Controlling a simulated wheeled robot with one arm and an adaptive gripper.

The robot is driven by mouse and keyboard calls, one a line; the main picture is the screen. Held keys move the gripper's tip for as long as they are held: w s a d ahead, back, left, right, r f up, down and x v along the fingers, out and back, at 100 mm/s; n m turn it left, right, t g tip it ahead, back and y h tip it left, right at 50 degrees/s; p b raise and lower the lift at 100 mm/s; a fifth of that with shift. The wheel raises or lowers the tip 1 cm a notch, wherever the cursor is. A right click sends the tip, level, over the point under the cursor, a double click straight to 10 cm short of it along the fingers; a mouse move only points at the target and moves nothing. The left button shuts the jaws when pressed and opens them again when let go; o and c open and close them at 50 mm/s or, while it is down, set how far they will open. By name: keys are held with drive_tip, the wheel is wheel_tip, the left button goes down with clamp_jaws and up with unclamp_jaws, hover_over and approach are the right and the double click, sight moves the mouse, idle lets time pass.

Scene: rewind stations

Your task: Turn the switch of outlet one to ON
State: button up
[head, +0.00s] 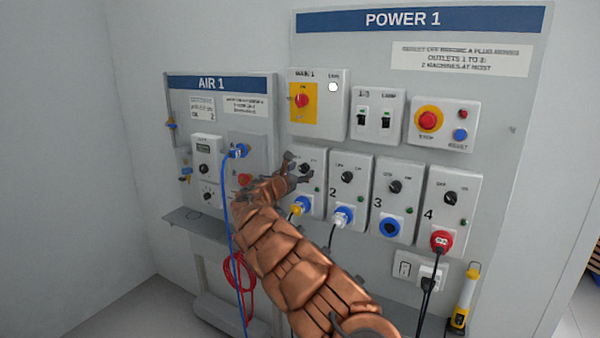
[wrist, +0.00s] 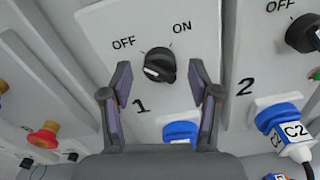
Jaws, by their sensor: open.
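The switch of outlet one is a black round knob (wrist: 160,66) on a pale panel (wrist: 110,25), with OFF at its upper left and ON at its upper right in the wrist view. A white mark shows on the knob's lower left side; I cannot tell for certain which label it is set to. My gripper (wrist: 160,78) is open, with one finger on each side of the knob. I cannot tell whether either finger touches it. In the head view my gripper (head: 298,170) is in front of the outlet one panel (head: 317,207) and partly covers its switch.
A blue plug (head: 303,204) sits below the switch. To the right are outlet two's knob (head: 348,177), outlet three's knob (head: 395,187) and outlet four's knob (head: 450,198). The main switch (head: 301,100) is above. The AIR 1 panel (head: 262,112) stands to the left.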

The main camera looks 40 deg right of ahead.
drive_tip(key=c, duration=1.1)
drive_tip(key=shift+c, duration=0.2)
drive_tip(key=shift+f+b, duration=0.2)
drive_tip(key=shift+b, duration=0.4)
drive_tip(key=shift+m+b, duration=0.45)
drive_tip(key=shift+m, duration=0.05)
drive_tip(key=m+b, duration=0.1)
drive_tip(key=b, duration=0.1)
drive_tip(key=m+b, duration=0.1)
drive_tip(key=shift+f+b, duration=0.25)
drive_tip(key=shift+b, duration=0.15)
drive_tip(key=m+b, duration=0.5)
drive_tip(key=b, duration=0.2)
drive_tip(key=m+b, duration=0.5)
drive_tip(key=b, duration=0.1)
drive_tip(key=shift+r+m, duration=0.1)
drive_tip(key=shift+m, duration=0.3)
drive_tip(key=shift+r+m+b, duration=0.15)
drive_tip(key=shift+m+b, duration=0.75)
drive_tip(key=shift+m, duration=0.15)
drive_tip(key=shift+r+m+b, duration=0.1)
drive_tip(key=shift+m+b, duration=0.8)
drive_tip(key=shift+m, duration=0.15)
